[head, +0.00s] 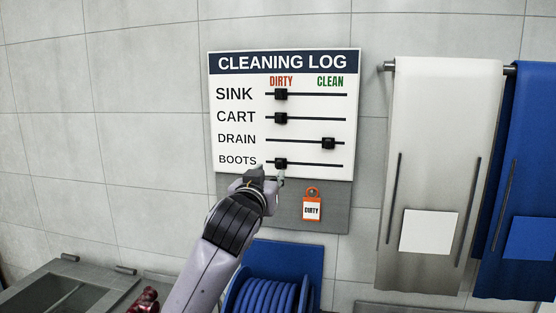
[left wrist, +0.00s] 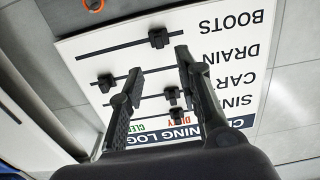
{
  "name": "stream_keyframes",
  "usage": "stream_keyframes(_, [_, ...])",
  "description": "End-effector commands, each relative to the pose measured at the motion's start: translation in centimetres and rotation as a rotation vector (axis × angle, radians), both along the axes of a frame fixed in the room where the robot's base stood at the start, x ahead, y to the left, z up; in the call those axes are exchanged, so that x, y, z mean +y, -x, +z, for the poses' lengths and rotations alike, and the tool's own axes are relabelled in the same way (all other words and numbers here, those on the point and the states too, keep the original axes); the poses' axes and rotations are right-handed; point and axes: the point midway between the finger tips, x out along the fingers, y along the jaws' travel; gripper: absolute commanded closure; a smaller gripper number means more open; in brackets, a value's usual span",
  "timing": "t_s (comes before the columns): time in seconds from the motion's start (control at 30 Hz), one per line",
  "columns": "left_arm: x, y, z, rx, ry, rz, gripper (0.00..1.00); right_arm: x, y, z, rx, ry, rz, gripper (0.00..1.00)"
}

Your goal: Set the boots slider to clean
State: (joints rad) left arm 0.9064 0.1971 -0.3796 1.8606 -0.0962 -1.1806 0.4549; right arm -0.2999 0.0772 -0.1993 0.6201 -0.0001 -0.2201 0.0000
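The cleaning log board (head: 232,128) hangs on the tiled wall with four slider rows. The boots slider (head: 280,163) has its black knob at the dirty end of its slot. My left gripper (head: 268,171) is in front of the board's lower edge, just below and left of that knob. In the left wrist view the board appears upside down. There the left gripper's two fingers (left wrist: 159,62) are spread and empty, with the boots knob (left wrist: 158,39) beyond and between the tips. Contact is not visible. My right gripper is not in view.
Above, the sink (head: 280,94) and cart (head: 280,118) knobs are at dirty; the drain knob (head: 328,143) is toward clean. An orange dirty tag (head: 312,208) hangs below. Blue hose reel (head: 268,297) stands beneath; aprons (head: 440,150) hang right. A sink (head: 65,295) is lower left.

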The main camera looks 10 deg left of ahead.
Motion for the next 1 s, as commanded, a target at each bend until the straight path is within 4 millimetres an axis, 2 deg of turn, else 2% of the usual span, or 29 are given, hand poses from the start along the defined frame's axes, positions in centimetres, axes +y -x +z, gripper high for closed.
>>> stream_keyframes(0.03, [0.1,-1.2,0.4,0.003,-0.002,0.002,0.68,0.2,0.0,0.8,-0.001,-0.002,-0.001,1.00])
stream_keyframes(0.2, [0.1,-4.6,0.3,0.003,-0.002,0.001,0.68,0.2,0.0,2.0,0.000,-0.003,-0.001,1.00])
stream_keyframes(0.5, [0.0,-8.9,0.2,0.000,-0.001,0.000,0.68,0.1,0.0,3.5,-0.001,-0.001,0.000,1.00])
stream_keyframes(0.7, [0.0,-10.0,0.1,-0.001,0.000,0.000,0.68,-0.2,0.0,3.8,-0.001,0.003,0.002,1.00])
stream_keyframes(1.0, [0.0,-10.2,0.0,-0.001,-0.001,-0.001,0.68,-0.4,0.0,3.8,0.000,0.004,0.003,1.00])
